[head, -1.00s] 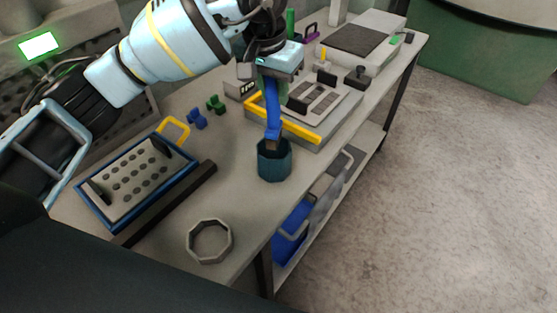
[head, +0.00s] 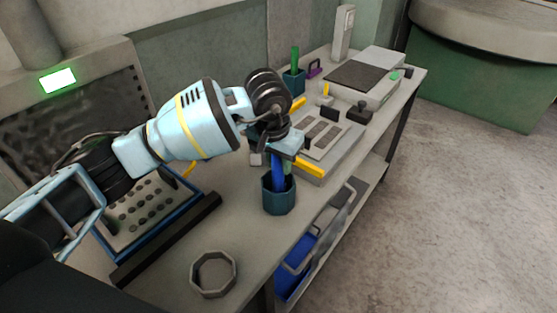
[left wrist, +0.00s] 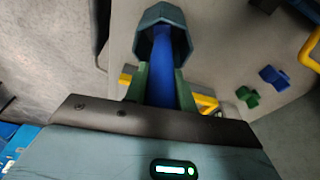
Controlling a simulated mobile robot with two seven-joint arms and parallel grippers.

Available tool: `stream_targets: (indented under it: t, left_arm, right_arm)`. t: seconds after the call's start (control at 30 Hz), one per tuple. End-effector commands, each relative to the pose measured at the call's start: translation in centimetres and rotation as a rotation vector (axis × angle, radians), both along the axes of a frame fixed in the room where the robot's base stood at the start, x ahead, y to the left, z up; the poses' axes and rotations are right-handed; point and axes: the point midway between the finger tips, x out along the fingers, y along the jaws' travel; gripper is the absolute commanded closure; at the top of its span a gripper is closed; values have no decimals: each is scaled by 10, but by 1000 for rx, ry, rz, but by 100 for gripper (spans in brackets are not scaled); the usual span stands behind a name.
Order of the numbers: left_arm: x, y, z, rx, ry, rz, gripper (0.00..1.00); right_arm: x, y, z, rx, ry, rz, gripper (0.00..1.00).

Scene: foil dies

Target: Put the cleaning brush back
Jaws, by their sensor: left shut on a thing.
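The cleaning brush (head: 277,171) has a blue handle and stands roughly upright. Its lower end is inside a teal eight-sided cup (head: 279,197) near the bench's front edge, so the bristles are hidden. My left gripper (head: 284,161) is just above the cup and shut on the handle. In the left wrist view the blue handle (left wrist: 162,60) runs between the green fingers of my left gripper (left wrist: 160,82) into the mouth of the cup (left wrist: 160,17). My right gripper is not in view.
A blue-edged perforated tray (head: 148,212) and a dark bar (head: 168,240) are to the left. A grey device with yellow handles (head: 328,143) stands behind the cup. Another teal cup (head: 293,82) holds something green.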

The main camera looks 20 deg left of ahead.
Motion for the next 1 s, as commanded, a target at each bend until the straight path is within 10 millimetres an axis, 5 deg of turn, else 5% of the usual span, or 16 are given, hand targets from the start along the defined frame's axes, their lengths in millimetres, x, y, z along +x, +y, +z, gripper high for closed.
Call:
stream_targets:
  t: [0.3, 0.33, 0.5, 0.8, 1.0]
  left_arm:
    - [0, 0, -3, 0, 0, 0, 100]
    - [0, 0, -4, 0, 0, 0, 73]
    - [0, 0, -2, 0, -1, 1, 52]
    - [0, 0, 0, 0, -1, 1, 52]
    - [-2, 1, 20, 0, -4, 1, 52]
  right_arm:
    - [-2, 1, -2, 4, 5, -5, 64]
    - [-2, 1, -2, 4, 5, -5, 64]
    - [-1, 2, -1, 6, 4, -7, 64]
    - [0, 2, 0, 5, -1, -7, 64]
    - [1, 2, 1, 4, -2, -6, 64]
